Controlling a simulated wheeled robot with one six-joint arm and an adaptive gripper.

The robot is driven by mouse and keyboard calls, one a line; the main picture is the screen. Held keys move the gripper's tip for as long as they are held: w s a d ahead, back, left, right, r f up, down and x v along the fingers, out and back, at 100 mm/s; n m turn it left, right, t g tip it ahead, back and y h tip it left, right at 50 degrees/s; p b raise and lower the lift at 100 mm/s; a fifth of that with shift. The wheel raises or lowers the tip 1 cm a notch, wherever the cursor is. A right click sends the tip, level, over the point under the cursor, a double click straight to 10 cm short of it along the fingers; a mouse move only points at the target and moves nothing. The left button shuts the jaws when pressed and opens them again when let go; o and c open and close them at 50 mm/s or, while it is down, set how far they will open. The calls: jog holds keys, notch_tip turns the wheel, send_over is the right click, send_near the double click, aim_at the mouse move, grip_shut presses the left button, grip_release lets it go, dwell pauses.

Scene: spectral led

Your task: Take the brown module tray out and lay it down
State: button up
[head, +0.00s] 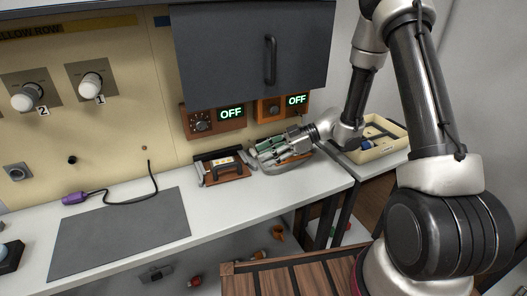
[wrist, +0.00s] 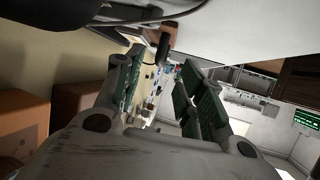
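A brown module tray (head: 225,174) with a dark arched handle sits on the white bench, in front of the panel. A dark and silver frame stands around its back and left side. A small brown part with a dark handle, probably the tray, shows beyond the fingertips in the wrist view (wrist: 171,36).
A cream crate (head: 376,152) stands at the right. A dark cabinet door (head: 250,55) hangs above two boxes with OFF displays. A purple-handled tool (head: 75,198) lies by the bare grey mat (head: 125,235) at left.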

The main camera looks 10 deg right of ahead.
aim_at(246, 173)
jog(key=x, duration=0.7)
jog(key=shift+s+a+f, duration=0.1)
jog(key=shift+a, duration=0.3)
jog(key=c, duration=0.8)
grip_shut()
